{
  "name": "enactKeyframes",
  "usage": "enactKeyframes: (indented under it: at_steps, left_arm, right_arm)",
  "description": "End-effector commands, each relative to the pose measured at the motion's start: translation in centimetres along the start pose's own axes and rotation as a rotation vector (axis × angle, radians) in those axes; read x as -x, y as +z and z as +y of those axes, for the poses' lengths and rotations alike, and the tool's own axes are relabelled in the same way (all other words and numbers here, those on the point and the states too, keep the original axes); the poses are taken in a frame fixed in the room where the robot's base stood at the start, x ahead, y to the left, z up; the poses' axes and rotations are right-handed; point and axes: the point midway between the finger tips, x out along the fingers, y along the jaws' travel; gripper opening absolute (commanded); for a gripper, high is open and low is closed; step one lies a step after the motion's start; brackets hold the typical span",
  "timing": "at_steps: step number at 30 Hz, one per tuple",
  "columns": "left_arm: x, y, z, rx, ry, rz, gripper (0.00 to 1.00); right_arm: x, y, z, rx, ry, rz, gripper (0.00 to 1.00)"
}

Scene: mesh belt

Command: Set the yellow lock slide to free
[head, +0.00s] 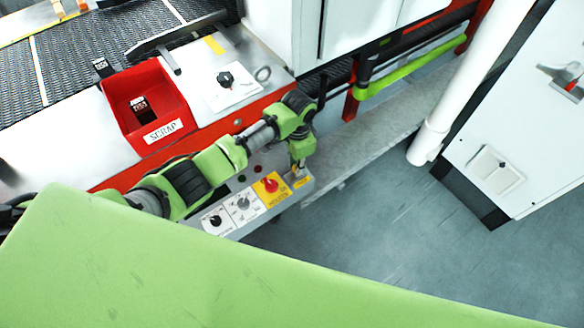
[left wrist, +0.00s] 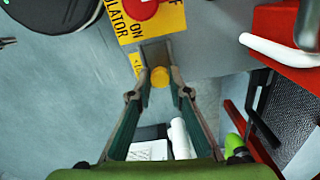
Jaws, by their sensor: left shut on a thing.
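The yellow lock slide (left wrist: 160,77) shows in the left wrist view as a small yellow knob in front of a grey metal plate (left wrist: 156,51). My left gripper (left wrist: 160,82) has its two fingertips on either side of this knob and is shut on it. In the head view my left gripper (head: 299,172) reaches down to the right end of the control panel and hides most of the slide. The red isolator knob (head: 270,184) sits on a yellow plate (head: 268,194) just left of the gripper. My right gripper is out of view.
White-plated knobs (head: 243,204) stand left of the isolator. A red scrap bin (head: 172,98) and the dark mesh belt (head: 100,50) lie behind my left arm. A white pipe (head: 470,85) and cabinet (head: 521,130) stand at right. Floor (head: 380,215) right of the panel is clear.

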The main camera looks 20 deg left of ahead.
Motion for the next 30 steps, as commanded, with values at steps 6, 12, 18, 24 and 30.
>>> enactKeyframes:
  at_steps: [6,12,18,24,30]
  left_arm:
    - [0.3,-0.5,0.1,-0.002,-0.001,0.014,0.34]
    - [0.2,-0.3,0.1,-0.001,0.0,0.01,0.34]
    - [0.6,-0.3,0.0,-0.001,0.0,0.01,0.34]
    - [3.6,-0.4,-0.1,-0.002,-0.002,0.013,0.34]
    - [8.0,-0.4,0.0,-0.002,-0.003,0.013,0.34]
  right_arm:
    - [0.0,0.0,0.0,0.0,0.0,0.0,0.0]
    - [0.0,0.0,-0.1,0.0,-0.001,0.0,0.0]
    - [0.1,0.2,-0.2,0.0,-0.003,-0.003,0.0]
    - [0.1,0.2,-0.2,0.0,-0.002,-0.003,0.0]
    - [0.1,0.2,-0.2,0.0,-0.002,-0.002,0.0]
